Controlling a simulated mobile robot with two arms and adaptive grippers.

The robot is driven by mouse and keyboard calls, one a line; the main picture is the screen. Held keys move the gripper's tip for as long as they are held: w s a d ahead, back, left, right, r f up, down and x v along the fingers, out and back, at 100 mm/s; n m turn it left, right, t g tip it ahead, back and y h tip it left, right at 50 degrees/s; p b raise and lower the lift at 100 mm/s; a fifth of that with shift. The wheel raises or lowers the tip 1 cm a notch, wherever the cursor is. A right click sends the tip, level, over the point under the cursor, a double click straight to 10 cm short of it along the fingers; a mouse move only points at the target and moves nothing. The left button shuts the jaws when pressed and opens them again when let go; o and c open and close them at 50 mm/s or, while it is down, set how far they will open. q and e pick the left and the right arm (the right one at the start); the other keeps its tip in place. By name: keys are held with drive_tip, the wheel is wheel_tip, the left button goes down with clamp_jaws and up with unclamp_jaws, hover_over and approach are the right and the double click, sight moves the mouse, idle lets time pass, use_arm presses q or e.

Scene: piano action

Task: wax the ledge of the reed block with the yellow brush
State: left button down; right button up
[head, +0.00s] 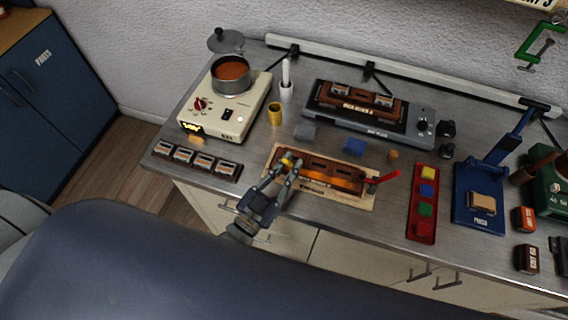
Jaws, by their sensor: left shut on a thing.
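A long brown reed block (332,176) lies on a pale paper mat (352,201) near the front edge of the bench. Its front ledge shows a bright orange strip toward the right. My left gripper (289,162) reaches over the left end of the block. It is shut on a small yellow thing, which looks like the yellow brush (286,160). The fingers hide most of the brush, and I cannot tell whether its tip touches the ledge. A pot (232,77) of orange-brown liquid stands on a cream heater (240,112). My right gripper is not in view.
A red-handled tool (384,178) lies at the block's right end. A red tray (422,222) with coloured blocks is further right. Behind are a yellow cup (275,113), a grey block (304,132), a blue block (355,146) and a grey unit (345,122) bearing another brown block.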

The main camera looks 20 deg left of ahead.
use_arm(q)
drive_tip(key=shift+s+d, duration=0.1)
drive_tip(key=shift+d, duration=1.45)
drive_tip(key=shift+d+f, duration=0.1)
drive_tip(key=shift+d, duration=1.45)
drive_tip(key=shift+d, duration=0.1)
drive_tip(key=shift+s+d, duration=0.1)
drive_tip(key=shift+d, duration=1.4)
